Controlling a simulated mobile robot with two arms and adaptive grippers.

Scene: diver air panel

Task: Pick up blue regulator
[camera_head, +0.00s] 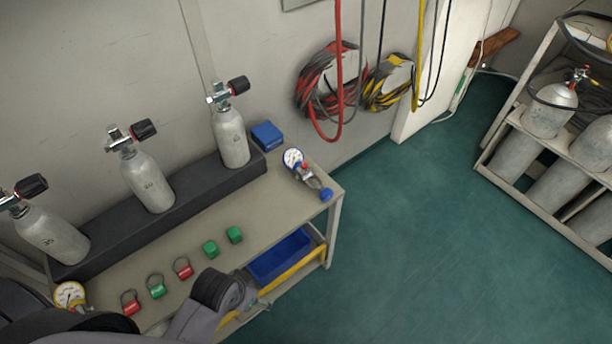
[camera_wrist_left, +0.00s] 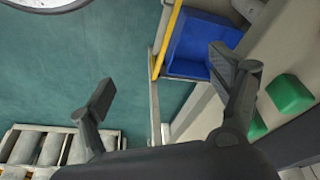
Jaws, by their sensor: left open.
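The blue regulator (camera_head: 305,174) lies on the right end of the grey bench (camera_head: 262,206). It has a round white-faced gauge with a blue rim, metal fittings and a blue knob at its front right. It cannot be seen in the left wrist view. My left gripper (camera_head: 258,303) is low at the front of the bench, in front of the blue regulator and apart from it. In the left wrist view its two dark fingers (camera_wrist_left: 165,88) are spread with nothing between them. My right gripper is in neither view.
Green blocks (camera_head: 235,234), red and green padlocks (camera_head: 182,268) and a yellow-rimmed gauge (camera_head: 70,294) sit on the bench. Cylinders (camera_head: 231,138) stand in a dark rack behind, beside a blue box (camera_head: 267,135). A blue bin (camera_head: 280,257) is below.

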